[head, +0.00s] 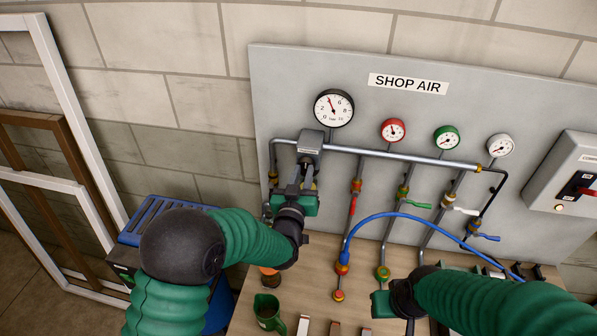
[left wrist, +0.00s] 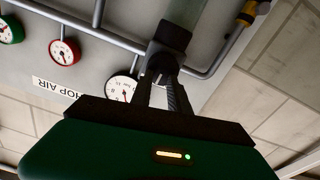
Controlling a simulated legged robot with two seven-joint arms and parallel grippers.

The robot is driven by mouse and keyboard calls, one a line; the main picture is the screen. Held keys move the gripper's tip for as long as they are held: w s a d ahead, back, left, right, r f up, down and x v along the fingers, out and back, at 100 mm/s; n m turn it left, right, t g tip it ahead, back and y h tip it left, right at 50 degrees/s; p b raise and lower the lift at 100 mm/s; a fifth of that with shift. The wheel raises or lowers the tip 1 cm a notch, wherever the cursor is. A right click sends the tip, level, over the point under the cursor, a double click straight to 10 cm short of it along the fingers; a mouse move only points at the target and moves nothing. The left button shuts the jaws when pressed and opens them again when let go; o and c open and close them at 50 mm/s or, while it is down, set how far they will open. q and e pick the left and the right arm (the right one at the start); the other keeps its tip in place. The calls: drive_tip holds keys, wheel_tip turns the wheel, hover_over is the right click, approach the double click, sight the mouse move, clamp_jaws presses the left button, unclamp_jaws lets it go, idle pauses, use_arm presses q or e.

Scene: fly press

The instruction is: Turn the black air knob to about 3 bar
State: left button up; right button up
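The black air knob (left wrist: 160,62) sits under the grey regulator block (head: 310,140) on the pipe. My left gripper (head: 306,180) reaches up to it from below. In the left wrist view its two dark fingers (left wrist: 163,82) converge on the knob, one on each side, and appear to touch it. In the head view the gripper mostly hides the knob. The large white gauge (head: 334,108) above has its needle pointing up and left, seemingly near 4; the exact reading is too small to tell. My right gripper (head: 381,304) hangs low over the bench; its fingers are not clear.
Red (head: 393,130), green (head: 446,137) and small white (head: 500,145) gauges stand right of the regulator. A blue hose (head: 400,215) arches between my arms. Valves with coloured levers line the panel.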

use_arm(q)
drive_tip(key=shift+w+r, duration=0.15)
drive_tip(key=shift+r, duration=0.05)
clamp_jaws()
drive_tip(key=shift+d, duration=0.1)
